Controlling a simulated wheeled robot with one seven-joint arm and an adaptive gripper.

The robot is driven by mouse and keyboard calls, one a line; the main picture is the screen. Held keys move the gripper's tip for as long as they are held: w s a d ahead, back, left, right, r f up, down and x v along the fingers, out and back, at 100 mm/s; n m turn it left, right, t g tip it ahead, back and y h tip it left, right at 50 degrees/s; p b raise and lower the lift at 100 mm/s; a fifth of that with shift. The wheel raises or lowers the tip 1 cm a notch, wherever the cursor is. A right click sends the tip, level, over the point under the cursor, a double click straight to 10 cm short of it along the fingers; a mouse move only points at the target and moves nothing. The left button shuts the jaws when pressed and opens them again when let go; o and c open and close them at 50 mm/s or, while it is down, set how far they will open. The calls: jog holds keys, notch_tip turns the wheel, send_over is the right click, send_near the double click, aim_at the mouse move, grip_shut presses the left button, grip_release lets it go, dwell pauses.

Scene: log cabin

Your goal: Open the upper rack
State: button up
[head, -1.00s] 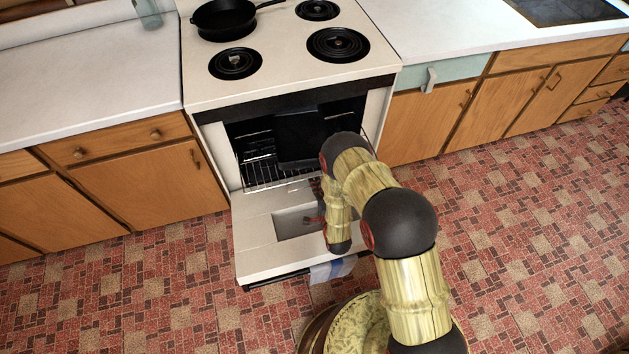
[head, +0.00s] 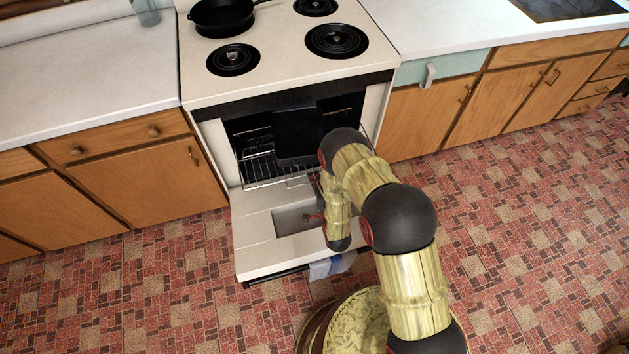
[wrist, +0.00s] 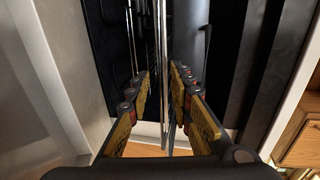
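The oven (head: 212,150) stands open, its white door (head: 257,255) folded down toward the floor. A wire rack (head: 262,172) shows inside it, low in the opening. Thin bars also show higher up (head: 345,113), mostly hidden behind a dark slab-like shape and my arm. In the wrist view, my gripper (wrist: 160,78) has its two fingers apart, with thin metal rack bars (wrist: 162,40) running between them. I cannot tell whether a finger touches a bar, or which rack it is.
A black pan (head: 222,15) sits on a back burner. Wooden cabinets flank the stove at left (head: 150,190) and right (head: 425,120). A bluish cloth (head: 330,266) hangs at the door's front edge. The tiled floor (head: 530,230) is clear at right.

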jog(key=v, duration=1.1)
jog(key=shift+s, duration=0.3)
jog(key=shift+d+r, duration=0.1)
jog(key=shift+d, duration=0.05)
jog(key=w+d+r+n+g+h, duration=0.1)
jog(key=w+r+n+g, duration=0.3)
jog(key=w+r, duration=1.2)
notch_tip(320, 180, up, 12)
jog(key=s+d+n, duration=0.2)
jog(key=s+n, duration=0.1)
jog(key=s+d+r+n+g+h, duration=0.1)
jog(key=s+d+r+n+g, duration=0.15)
jog(key=s+r, duration=0.55)
jog(key=s+d+r+n+g, duration=0.1)
jog(key=s+r, duration=0.3)
jog(key=s, duration=0.5)
jog(key=s+d+r+n+g, duration=0.1)
jog(key=s+d+r+n, duration=0.1)
jog(key=s+r, duration=0.3)
jog(key=s+d+r+n+g+h, duration=0.1)
jog(key=s+d+r+n, duration=0.1)
jog(key=s, duration=1.1)
notch_tip(320, 180, up, 3)
jog(key=shift+f+n, duration=0.2)
jog(key=shift+n, duration=0.45)
